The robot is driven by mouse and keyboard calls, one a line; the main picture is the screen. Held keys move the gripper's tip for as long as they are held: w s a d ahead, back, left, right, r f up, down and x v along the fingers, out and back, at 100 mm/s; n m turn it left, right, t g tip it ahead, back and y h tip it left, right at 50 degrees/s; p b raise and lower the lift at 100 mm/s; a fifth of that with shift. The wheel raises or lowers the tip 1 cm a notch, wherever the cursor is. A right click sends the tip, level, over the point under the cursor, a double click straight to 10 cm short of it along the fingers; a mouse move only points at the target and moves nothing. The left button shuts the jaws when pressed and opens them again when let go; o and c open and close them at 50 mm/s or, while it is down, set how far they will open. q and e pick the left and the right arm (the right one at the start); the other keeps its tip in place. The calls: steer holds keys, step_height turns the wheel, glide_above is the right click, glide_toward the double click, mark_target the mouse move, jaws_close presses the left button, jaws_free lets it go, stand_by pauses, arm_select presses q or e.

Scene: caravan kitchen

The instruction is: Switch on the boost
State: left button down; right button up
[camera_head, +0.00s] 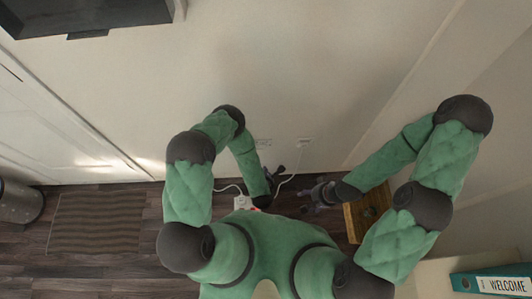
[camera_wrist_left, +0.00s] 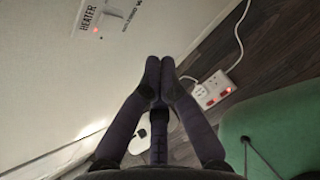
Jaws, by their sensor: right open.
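In the left wrist view a white wall panel carries the word HEATER, a pale switch (camera_wrist_left: 115,12) and a small glowing red light (camera_wrist_left: 96,30). Smaller print beside them is too small to read, and I cannot make out a boost label. A small plate (camera_head: 262,142) on the wall shows in the head view, without readable detail. My left gripper (camera_wrist_left: 160,62) has its fingertips together with nothing visible between them, below and right of the panel in that picture. In the head view my left gripper (camera_head: 275,173) is low by the wall. My right gripper (camera_head: 312,196) is open and empty, beside a wooden box.
A white power strip (camera_wrist_left: 213,91) with red-lit switches lies on the floor, its cable trailing. A plugged wall socket (camera_head: 304,141) is right of the plate. The wooden box (camera_head: 368,212) stands right. A mat (camera_head: 97,222) and metal bin (camera_head: 20,202) are left.

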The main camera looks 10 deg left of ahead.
mark_target(263, 146)
arm_select(q)
steer(key=n, duration=0.1)
steer(key=n+t+y, duration=0.1)
steer(key=n, duration=0.3)
steer(key=shift+s+d+r+p, duration=0.15)
steer(key=shift+s+d+p, duration=0.1)
steer(key=shift+s+p, duration=0.1)
arm_select(e)
steer(key=shift+w+d+r, duration=0.1)
steer(key=shift+d+r, duration=0.25)
steer(key=shift+d, duration=0.1)
arm_select(q)
steer(key=w+r+b+x, duration=0.1)
steer(key=b+x, duration=0.4)
steer(key=x, duration=0.8)
steer(key=shift+w+a+r+b, duration=0.3)
steer(key=shift+a+r+b, duration=0.05)
arm_select(e)
steer(key=shift+f, duration=2.8)
